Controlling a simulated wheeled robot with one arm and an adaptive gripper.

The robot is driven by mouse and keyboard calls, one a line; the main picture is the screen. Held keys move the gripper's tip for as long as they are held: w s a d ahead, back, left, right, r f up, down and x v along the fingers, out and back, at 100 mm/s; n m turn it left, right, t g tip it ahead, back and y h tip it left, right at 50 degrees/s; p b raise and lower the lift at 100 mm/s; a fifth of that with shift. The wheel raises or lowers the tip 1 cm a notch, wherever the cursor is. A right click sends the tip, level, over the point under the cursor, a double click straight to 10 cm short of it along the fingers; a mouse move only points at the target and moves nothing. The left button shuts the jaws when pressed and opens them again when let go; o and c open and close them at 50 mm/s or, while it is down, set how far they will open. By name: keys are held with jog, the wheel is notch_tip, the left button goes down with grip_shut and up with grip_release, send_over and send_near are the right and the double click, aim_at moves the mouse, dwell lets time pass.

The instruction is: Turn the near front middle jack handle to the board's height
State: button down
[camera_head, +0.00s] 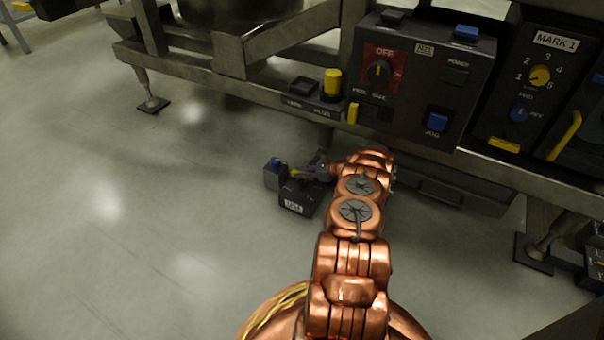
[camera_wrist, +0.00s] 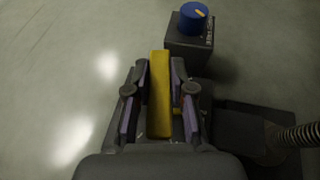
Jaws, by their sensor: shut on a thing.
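The jack (camera_head: 296,197) stands low on the floor under the front of the machine frame, with a white label on its near face that is too small to read surely. Its yellow handle (camera_wrist: 159,95) runs lengthwise between my fingers in the wrist view. My gripper (camera_head: 308,172) reaches down to it and is shut on the handle. A dark box with a round blue knob (camera_wrist: 194,18) stands just beyond the handle in the wrist view. The knob carries a yellow mark. The blue knob also shows left of my gripper in the head view (camera_head: 275,163). My fingers partly cover the handle's sides.
A control board (camera_head: 412,85) with an OFF dial hangs above on the frame. A yellow plug (camera_head: 332,82) stands on a ledge left of it. A metal foot (camera_head: 152,104) stands at left. The floor (camera_head: 130,220) at left is clear.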

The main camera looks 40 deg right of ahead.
jog(key=shift+s+d+f+n+g+y+b, duration=0.2)
jog(key=shift+n+g+y+b, duration=0.3)
jog(key=shift+b, duration=0.55)
jog(key=shift+s+d+r+n+y+b, duration=0.1)
jog(key=shift+r+n+y+b, duration=0.05)
jog(key=shift+n+y+b, duration=0.15)
jog(key=c, duration=1.3)
grip_release()
jog(key=o, duration=0.3)
jog(key=shift+a, duration=0.2)
jog(key=shift+r+p, duration=0.15)
jog(key=shift+p, duration=0.35)
jog(key=shift+r+p, duration=0.1)
jog(key=shift+p, duration=0.25)
jog(key=shift+m+t+h+p, duration=0.3)
jog(key=shift+m+h+p, duration=0.2)
jog(key=shift+m, duration=0.1)
jog(key=shift+w+m+t+h+p, duration=0.2)
jog(key=shift+m+t+h+p, duration=0.1)
jog(key=shift+m+h+p, duration=0.15)
